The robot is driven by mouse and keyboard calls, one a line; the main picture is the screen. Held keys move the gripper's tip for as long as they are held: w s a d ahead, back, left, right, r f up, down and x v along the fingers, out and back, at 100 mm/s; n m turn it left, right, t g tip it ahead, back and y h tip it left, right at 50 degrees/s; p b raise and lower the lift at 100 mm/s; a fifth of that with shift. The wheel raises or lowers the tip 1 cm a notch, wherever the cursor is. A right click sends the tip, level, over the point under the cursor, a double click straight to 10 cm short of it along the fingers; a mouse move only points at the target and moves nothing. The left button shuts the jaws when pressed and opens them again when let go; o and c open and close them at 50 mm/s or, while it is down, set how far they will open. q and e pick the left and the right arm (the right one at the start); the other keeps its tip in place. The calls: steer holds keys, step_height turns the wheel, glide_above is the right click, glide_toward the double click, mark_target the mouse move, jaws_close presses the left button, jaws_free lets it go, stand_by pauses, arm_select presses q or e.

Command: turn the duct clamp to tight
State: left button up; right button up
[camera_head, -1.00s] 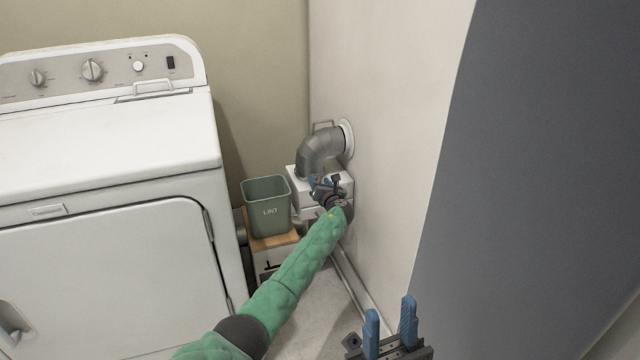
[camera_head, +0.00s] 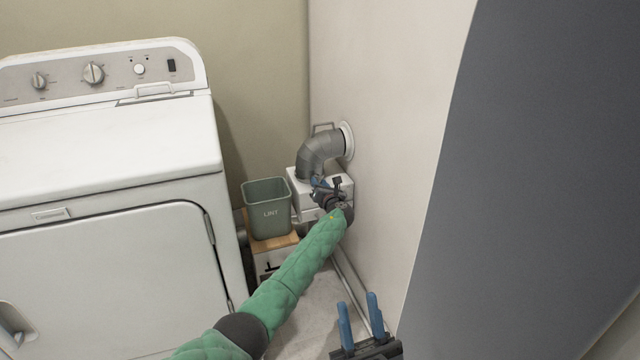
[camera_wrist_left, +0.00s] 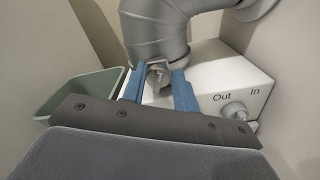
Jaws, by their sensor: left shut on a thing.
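The grey duct (camera_head: 320,152) bends from the wall down to a white box (camera_head: 345,187). In the left wrist view the duct clamp (camera_wrist_left: 158,76) is a small grey piece at the duct's foot, between two blue fingers. My left gripper (camera_head: 321,183) is at the foot of the duct and shut on the clamp, and it shows close up in the left wrist view (camera_wrist_left: 157,84). The gripper hides most of the clamp in the head view. My right gripper (camera_head: 358,308) is low in the head view, its two blue fingers apart with nothing between them.
A green lint bin (camera_head: 268,209) stands on a wooden top left of the white box. The white box has a round knob (camera_wrist_left: 234,110) below the words Out and In. A white dryer (camera_head: 110,200) fills the left. The wall (camera_head: 400,120) is close on the right.

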steer(key=w+a+f+g+h+p, duration=0.15)
steer(key=f+g, duration=0.45)
steer(key=f, duration=0.9)
steer(key=w+a+f+g+h+p, duration=0.1)
steer(key=w+f+g, duration=0.3)
steer(key=f, duration=1)
arm_select(q)
steer(key=m+p, duration=0.4)
steer(key=m, duration=0.1)
steer(key=shift+d+f, duration=0.15)
steer(key=shift+d, duration=0.1)
arm_select(e)
steer(key=s+f+g+h, duration=0.1)
steer(key=s+f+g, duration=0.4)
steer(key=f, duration=0.6)
steer(key=s+d+f+g+h, duration=0.1)
steer(key=s+f+g, duration=0.4)
steer(key=s+f, duration=0.5)
step_height(320, 180, down, 2)
steer(key=shift+s+d+m+g, duration=0.15)
steer(key=shift+s+m+g, duration=0.05)
steer(key=shift+m+g, duration=0.2)
arm_select(q)
steer(key=o, duration=0.9)
steer(key=shift+o, duration=0.2)
steer(key=shift+s+f+p, duration=0.1)
steer(key=shift+f+p, duration=0.05)
steer(key=shift+p, duration=0.15)
